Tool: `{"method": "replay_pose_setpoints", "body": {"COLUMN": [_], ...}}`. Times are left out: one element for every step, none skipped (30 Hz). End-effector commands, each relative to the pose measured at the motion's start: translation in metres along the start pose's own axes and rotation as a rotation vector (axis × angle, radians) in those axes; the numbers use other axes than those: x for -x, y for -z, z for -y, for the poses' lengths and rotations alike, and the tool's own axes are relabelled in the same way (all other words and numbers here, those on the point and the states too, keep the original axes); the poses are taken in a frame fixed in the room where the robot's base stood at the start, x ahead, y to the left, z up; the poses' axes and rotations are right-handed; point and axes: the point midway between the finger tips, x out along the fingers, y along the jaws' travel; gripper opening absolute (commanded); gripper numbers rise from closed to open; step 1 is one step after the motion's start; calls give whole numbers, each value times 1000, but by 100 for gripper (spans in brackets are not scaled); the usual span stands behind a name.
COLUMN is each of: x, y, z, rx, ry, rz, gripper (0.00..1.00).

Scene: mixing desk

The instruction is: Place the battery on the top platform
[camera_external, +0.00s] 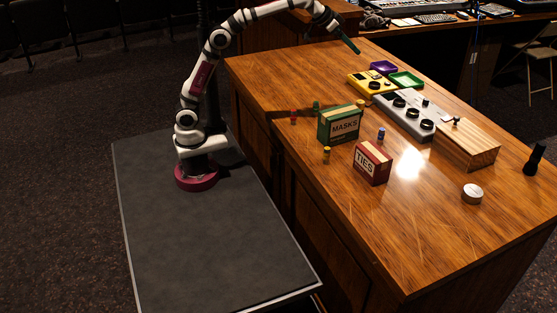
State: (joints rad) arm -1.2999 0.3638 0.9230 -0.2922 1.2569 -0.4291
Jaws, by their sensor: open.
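My gripper (353,48) is high above the far left part of the desk, at the end of my raised arm, pointing down to the right. Its fingers look slim and dark green, and it is open. No object can be made out between the fingers. I cannot tell which is the battery. A raised wooden block (468,143) at the right may be the platform, but this is not certain.
A green MASKS box (339,124) and a red TIES box (372,163) stand near the desk's front edge. A grey device with dials (405,114), a yellow device (370,83), purple (383,67) and green trays (406,79) lie behind. A round white object (472,194) is at right.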

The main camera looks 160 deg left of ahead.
Motion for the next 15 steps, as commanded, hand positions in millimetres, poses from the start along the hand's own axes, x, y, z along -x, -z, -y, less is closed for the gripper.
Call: {"method": "replay_pose_setpoints", "body": {"x": [7, 9, 2, 0, -3, -5, -7, -9, -11, -12, -14, -16, -17, -20, -22], "y": [8, 12, 14, 17, 19, 22, 24, 25, 27, 28, 30, 29, 27, 25, 22], "z": [0, 1, 2, 3, 4, 4, 5, 6, 7, 7, 8, 8, 7, 7, 7], "rx": [-1, -4, -19, -31, -42, -59, -71, -84, -101, -115, -128, -140, -139, -137, -137], "ry": [0, -3, -21, -35, -48, -65, -77, -89, -105, -116, -127, -138, -138, -139, -139], "rz": [-2, -1, 7, 9, 10, 11, 11, 11, 8, 7, 5, 5, 6, 7, 7], "gripper": [76, 76, 76, 76, 76, 76, 76, 76, 76, 76, 76, 76, 76, 76, 76]}}
